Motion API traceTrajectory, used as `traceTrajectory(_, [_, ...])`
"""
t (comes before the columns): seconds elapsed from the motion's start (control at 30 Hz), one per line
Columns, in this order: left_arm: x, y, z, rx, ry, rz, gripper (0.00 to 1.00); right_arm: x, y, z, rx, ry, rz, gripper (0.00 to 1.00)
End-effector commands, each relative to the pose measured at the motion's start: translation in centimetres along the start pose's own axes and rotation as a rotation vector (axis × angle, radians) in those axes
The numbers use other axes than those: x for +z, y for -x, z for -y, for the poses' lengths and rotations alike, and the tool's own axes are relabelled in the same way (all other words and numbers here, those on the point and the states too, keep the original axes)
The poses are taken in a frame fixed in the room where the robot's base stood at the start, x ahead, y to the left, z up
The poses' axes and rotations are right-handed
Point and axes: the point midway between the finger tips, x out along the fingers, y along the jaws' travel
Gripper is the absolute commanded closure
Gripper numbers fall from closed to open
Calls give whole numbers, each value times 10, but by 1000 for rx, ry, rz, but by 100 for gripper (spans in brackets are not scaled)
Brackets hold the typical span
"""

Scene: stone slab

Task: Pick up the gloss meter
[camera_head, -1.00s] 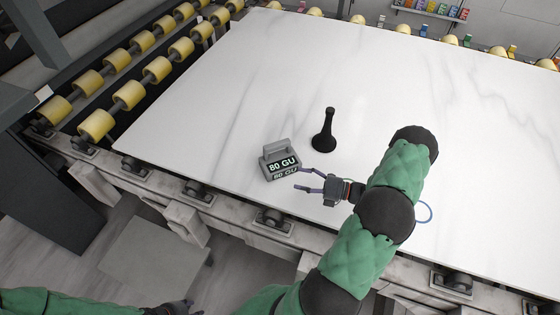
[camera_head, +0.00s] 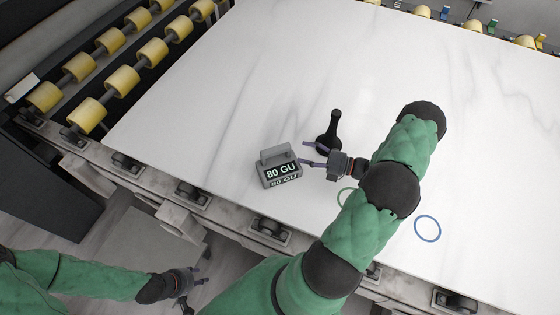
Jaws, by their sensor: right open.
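The gloss meter (camera_head: 279,170) is a small grey box with a handle on top and a display reading "80 GU". It stands on the white marble slab (camera_head: 230,110) near its front edge. My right gripper (camera_head: 304,153) is just to the right of the meter, its fingers spread and pointing left toward it. The upper finger passes in front of a black object's base; the lower fingertip is close to the meter's right side, and I cannot tell if it touches. My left gripper (camera_head: 192,283) hangs low at the bottom left, off the slab; its finger opening is unclear.
A black handled tool (camera_head: 334,125) stands upright right behind my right gripper. Yellow rollers (camera_head: 122,80) line the left side. The slab's left part is clear.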

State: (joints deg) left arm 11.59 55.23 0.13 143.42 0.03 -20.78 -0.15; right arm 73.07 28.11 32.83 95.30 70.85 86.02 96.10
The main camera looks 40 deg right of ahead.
Motion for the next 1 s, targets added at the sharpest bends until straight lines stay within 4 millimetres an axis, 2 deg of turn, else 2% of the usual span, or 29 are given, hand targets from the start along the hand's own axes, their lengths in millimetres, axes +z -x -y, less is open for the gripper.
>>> traceTrajectory(0.23, [0,-4,2,0,1,0,60,-1,-37,0,2,-1,-3,34])
traceTrajectory(0.47, [0,-5,2,0,0,0,60,-1,-52,0,1,0,-1,34])
traceTrajectory(0.8, [0,-12,4,0,0,0,60,-4,-94,-1,1,-1,-3,34])
traceTrajectory(1.0, [0,-13,5,0,0,0,60,-3,-101,-1,0,-1,0,34])
